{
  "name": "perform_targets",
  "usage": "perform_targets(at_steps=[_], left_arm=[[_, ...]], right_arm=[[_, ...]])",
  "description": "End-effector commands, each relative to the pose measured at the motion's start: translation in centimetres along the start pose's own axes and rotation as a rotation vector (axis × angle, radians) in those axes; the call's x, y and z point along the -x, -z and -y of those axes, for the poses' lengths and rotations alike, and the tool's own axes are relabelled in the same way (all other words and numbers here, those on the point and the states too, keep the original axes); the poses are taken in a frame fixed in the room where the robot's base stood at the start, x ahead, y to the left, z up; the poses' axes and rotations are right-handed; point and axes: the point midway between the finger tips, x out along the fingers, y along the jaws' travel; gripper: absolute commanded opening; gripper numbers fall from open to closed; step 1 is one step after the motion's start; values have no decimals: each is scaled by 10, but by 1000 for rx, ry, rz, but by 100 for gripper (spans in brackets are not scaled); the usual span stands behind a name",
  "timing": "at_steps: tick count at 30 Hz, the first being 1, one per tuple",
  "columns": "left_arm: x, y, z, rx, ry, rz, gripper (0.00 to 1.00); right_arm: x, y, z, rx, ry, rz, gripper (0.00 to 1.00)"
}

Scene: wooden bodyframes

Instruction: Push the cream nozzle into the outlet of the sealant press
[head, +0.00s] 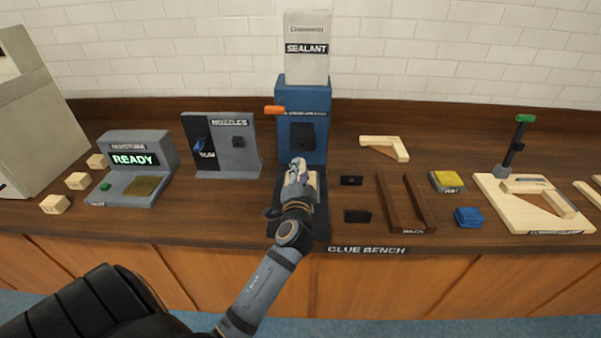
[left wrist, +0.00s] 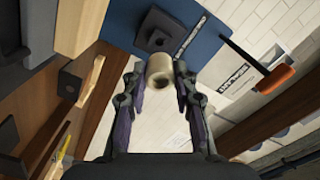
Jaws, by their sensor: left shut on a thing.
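The sealant press (head: 289,135) is a blue column with a white canister marked SEALANT on top. Its outlet (head: 308,134) is a dark square fitting on the front; it also shows in the left wrist view (left wrist: 158,30). My left gripper (head: 298,166) is in front of and below the outlet. In the left wrist view, my left gripper is shut on the cream nozzle (left wrist: 160,69), a short hollow tube. The nozzle looks close to the outlet there, but I cannot tell whether they touch. My right gripper is not in view.
The press's orange lever (head: 274,110) sticks out to the left. The nozzle rack (head: 240,160) stands left of the press. Two small dark plates and a dark wooden frame (head: 427,205) lie to the right. Pale wood shows beneath my gripper.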

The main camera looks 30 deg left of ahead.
Motion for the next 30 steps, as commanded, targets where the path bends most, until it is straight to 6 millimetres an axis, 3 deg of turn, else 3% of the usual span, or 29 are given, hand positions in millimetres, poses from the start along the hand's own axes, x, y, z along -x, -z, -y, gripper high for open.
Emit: perform_targets(at_steps=[8, 15, 30], left_arm=[[-28, 0, 0, -5, 3, -1, 0], [-50, 0, 0, -3, 2, -1, 0], [-58, 0, 0, -2, 1, 0, 0]], right_arm=[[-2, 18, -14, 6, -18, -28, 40], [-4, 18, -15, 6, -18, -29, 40], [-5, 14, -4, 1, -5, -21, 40]])
